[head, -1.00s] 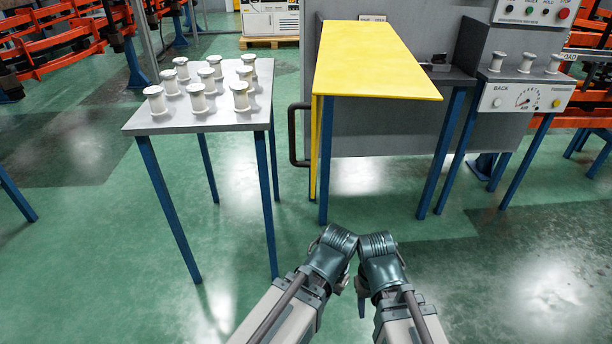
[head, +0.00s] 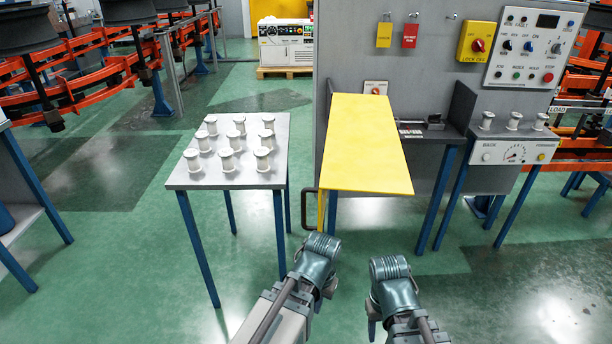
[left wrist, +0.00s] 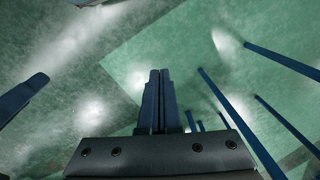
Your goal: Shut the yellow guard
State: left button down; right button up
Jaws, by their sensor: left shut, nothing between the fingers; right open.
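The yellow guard (head: 365,145) stands ahead of me in the head view, at the front of a grey machine panel. It has a wide flat top, and a narrow yellow upright part shows below its front left corner. My left gripper (left wrist: 160,75) is shut and empty over the green floor in the left wrist view. In the head view, my left wrist is below the guard's front edge, apart from it, and its fingers are hidden. My right gripper (head: 374,318) is to its right, open, also apart from the guard; its fingers show only in part.
A grey table (head: 182,178) with several white spindles stands left of the guard. A dark handle bar (head: 305,210) sits beside the guard's left leg. Right of the guard are a dark fixture (head: 428,125) and a control box (head: 515,152) with spindles on top. Floor before me is clear.

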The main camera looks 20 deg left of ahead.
pick_arm(q)
jog(key=w+a+r+n+h+p, duration=0.1)
jog(key=w+a+r+n+p, duration=0.15)
jog(key=r+p, duration=0.4)
jog(key=w+a+r+n+h+p, duration=0.1)
jog(key=a+r+n+p, duration=0.15)
jog(key=r+p, duration=0.45)
jog(key=w+a+r+n+h+p, duration=0.1)
jog(key=a+r+n+p, duration=0.15)
jog(key=r+p, duration=0.4)
jog(key=w+a+r+n+t+h+b, duration=0.1)
jog(key=w+a+r+n+h, duration=0.55)
jog(key=n, duration=0.75)
jog(key=d+f+b, duration=0.5)
jog(key=d+b, duration=0.2)
jog(key=d, duration=0.1)
jog(key=shift+w+d+f, duration=0.15)
jog(key=shift+d, duration=0.05)
